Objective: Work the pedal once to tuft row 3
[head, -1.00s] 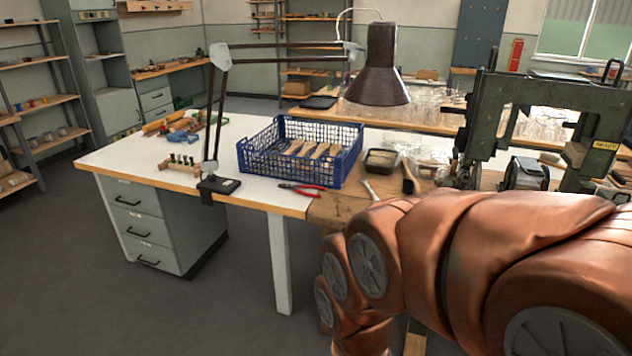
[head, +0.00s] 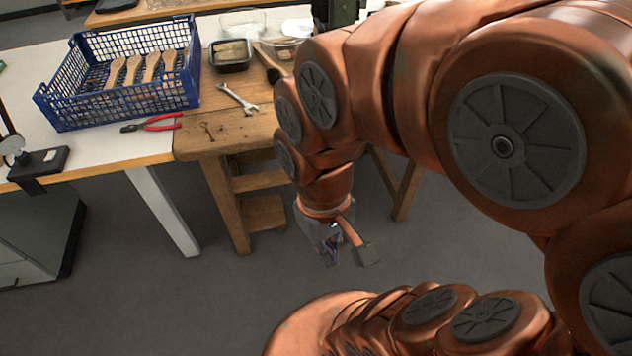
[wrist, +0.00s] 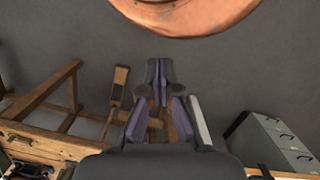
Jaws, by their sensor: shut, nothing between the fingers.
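My gripper (head: 331,252) hangs low over the grey floor in front of the wooden bench, pointing down. In the wrist view its two fingers (wrist: 160,72) are together with nothing between them. What looks like the pedal (wrist: 119,88), a narrow wooden lever with a dark pad, lies near the floor just left of the fingers in the wrist view, apart from them. The head view does not show the pedal; my arm covers that area. Only a dark green piece of the tufting machine (head: 338,12) shows at the top; its rows are not visible.
The wooden bench (head: 215,140) carries a wrench (head: 238,98), a dark tray (head: 231,56) and a brush. A blue crate (head: 80,105) with wooden brush handles and red pliers (head: 152,123) are on the white table. Bench legs stand beside my gripper. The floor in front is clear.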

